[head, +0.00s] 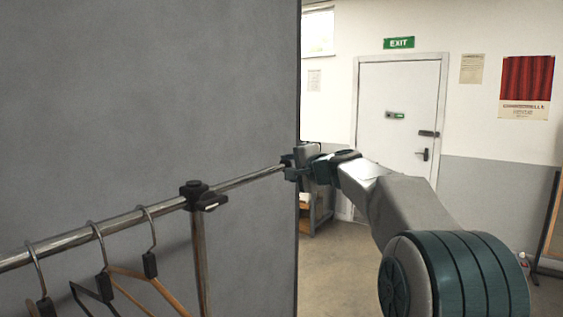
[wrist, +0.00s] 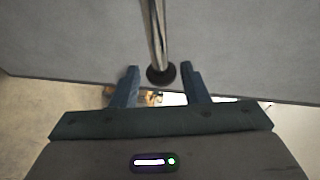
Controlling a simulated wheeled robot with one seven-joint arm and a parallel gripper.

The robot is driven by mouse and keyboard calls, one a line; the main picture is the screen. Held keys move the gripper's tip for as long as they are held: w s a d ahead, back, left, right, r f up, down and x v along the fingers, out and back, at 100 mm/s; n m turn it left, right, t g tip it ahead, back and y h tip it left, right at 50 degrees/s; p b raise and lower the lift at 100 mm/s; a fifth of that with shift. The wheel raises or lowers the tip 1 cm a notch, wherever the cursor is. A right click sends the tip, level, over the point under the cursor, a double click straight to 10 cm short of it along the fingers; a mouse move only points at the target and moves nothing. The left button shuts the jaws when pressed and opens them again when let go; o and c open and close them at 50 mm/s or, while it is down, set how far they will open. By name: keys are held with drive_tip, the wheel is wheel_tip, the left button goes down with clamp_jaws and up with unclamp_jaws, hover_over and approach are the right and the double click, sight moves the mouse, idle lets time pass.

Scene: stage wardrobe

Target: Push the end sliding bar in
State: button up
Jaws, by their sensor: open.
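The end sliding bar (head: 250,178) is a thin chrome rod that sticks out to the right from the clothes rail's corner joint (head: 196,194). In the wrist view the bar (wrist: 156,30) runs down from the top and ends in a round black cap (wrist: 160,75). My gripper (head: 289,168) is at the bar's far end, with my arm reaching in from the right. In the wrist view my gripper (wrist: 160,82) is open, one finger on each side of the cap, with gaps visible on both sides. In the head view the gripper hides the cap.
Hangers (head: 150,240) hang on the thicker rail (head: 70,242) at the left. A grey partition (head: 150,90) stands close behind the rail and ends near my gripper. Beyond it are open floor (head: 345,260), a white door (head: 398,120) and a small wooden shelf (head: 305,215).

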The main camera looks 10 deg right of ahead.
sight(283, 167)
drive_tip(key=shift+p+x, duration=0.75)
drive_tip(key=shift+x, duration=1.75)
drive_tip(key=shift+s, duration=0.1)
